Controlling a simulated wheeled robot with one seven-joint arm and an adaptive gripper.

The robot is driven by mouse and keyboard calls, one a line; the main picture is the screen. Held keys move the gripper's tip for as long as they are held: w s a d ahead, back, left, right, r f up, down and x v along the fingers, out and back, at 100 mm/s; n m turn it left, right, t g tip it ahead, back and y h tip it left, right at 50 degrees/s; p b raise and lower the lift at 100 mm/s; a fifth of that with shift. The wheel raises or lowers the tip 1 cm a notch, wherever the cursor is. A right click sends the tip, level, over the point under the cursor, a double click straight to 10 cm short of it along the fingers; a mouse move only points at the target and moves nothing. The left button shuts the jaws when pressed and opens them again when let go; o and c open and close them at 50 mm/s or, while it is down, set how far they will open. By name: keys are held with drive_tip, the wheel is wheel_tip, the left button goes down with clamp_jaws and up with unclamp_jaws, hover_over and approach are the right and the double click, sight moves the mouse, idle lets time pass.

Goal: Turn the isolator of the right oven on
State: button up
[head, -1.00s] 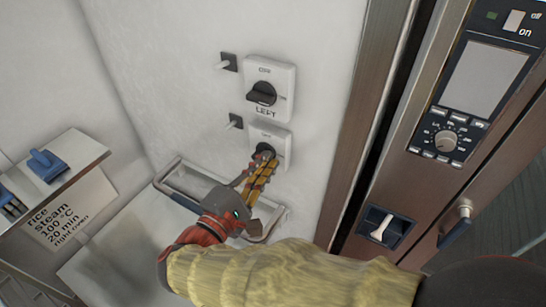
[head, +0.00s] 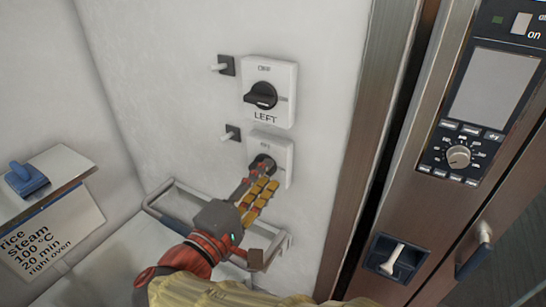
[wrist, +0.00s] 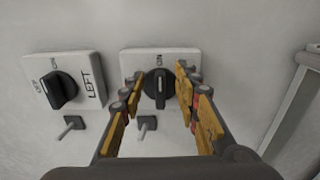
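The right oven's isolator (head: 284,152) is a white box with a dark knob (head: 262,163), low on the wall. In the wrist view, this isolator (wrist: 128,62) is in the middle. The white mark on its knob (wrist: 160,88) points up at the "ON" label. My gripper (head: 258,178) is at this knob. In the wrist view, the fingers of my gripper (wrist: 158,92) stand open on either side of it, with gaps showing. The isolator marked LEFT (head: 283,108) is above it and also shows in the wrist view (wrist: 90,68). The fingers hide the lower box's lettering in the head view.
Small pegs on dark plates (head: 226,66) are left of each isolator. A metal rail (head: 178,219) runs below my gripper. The oven front with its control panel (head: 495,88) stands at right. A sign reading "rice steam 100 °C 20 min right oven" (head: 50,236) is at left.

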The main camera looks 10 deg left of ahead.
drive_tip(key=b+v, duration=0.1)
drive_tip(key=v, duration=0.6)
idle(0.4)
wheel_tip(320, 180, down, 12)
drive_tip(key=s+d+n+g+y, duration=0.1)
drive_tip(key=s+n+g+y, duration=0.15)
drive_tip(key=g, duration=0.25)
drive_tip(key=s+d+f+m+g+y, duration=0.25)
drive_tip(key=s+d+f+g, duration=0.25)
drive_tip(key=d+f+g, duration=0.35)
drive_tip(key=d+r+m+t+y+b, duration=0.2)
drive_tip(key=d+r+m, duration=0.2)
drive_tip(key=d+m, duration=0.9)
drive_tip(key=d, duration=0.6)
drive_tip(key=shift+d+m, duration=0.3)
drive_tip(key=shift+m, duration=0.1)
